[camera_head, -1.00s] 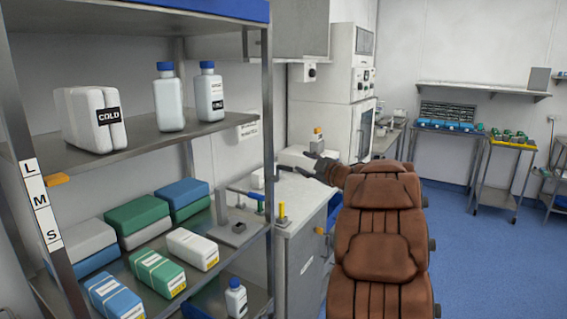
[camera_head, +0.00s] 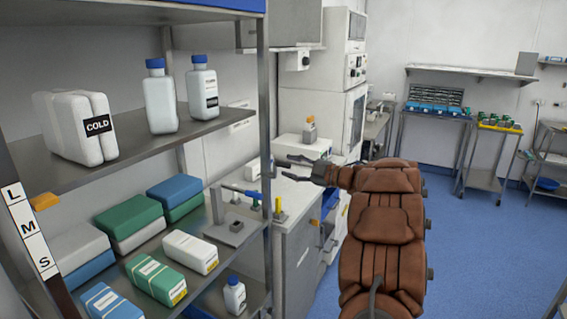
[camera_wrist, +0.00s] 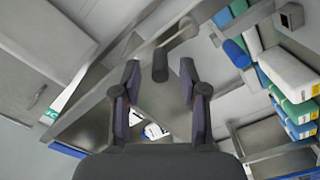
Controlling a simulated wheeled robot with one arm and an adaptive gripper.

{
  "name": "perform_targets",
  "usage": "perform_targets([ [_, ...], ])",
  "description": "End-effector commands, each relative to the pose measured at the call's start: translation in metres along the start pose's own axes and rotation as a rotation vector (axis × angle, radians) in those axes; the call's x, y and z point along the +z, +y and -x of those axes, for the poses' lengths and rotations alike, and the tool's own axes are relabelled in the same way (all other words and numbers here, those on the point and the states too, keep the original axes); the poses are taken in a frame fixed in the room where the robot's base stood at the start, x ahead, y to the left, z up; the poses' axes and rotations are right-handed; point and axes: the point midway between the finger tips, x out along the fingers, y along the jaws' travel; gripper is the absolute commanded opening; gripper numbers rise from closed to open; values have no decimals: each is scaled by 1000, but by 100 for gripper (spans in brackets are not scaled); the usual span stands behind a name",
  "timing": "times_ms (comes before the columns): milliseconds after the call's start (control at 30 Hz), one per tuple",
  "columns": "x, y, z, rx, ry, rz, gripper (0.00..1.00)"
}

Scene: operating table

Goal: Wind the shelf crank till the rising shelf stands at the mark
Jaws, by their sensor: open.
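The shelf unit stands at the left in the head view. Its upper shelf (camera_head: 150,150) carries an orange pointer (camera_head: 45,201) at its front left corner, beside the lettered strip (camera_head: 32,230) between L and M. A small dark crank (camera_head: 274,170) shows at the right front post. In the wrist view a dark grey bent crank handle (camera_wrist: 160,64) sits ahead of and between my open fingers. My gripper (camera_head: 290,168) is open and empty, just right of the post; it also shows in the wrist view (camera_wrist: 160,85). I cannot tell whether it touches the crank.
The upper shelf holds a white COLD pack (camera_head: 80,128) and two blue-capped bottles (camera_head: 160,98). Coloured boxes (camera_head: 130,222) and a small bottle (camera_head: 234,295) stand below. A counter (camera_head: 290,215) lies behind my gripper. Blue floor is open at the right.

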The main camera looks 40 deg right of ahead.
Motion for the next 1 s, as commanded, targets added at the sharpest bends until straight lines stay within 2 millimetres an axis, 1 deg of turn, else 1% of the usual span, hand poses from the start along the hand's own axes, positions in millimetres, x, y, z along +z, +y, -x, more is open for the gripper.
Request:
perform_targets([
  [33,-2,1,-8,-2,2,-1,43],
  [200,-2,0,-24,-2,3,0,43],
  [333,-1,0,-29,-1,3,0,43],
  [567,0,-1,-30,-1,3,0,43],
  [667,0,-1,-30,-1,2,0,35],
  [1000,0,-1,-30,-1,2,0,0],
])
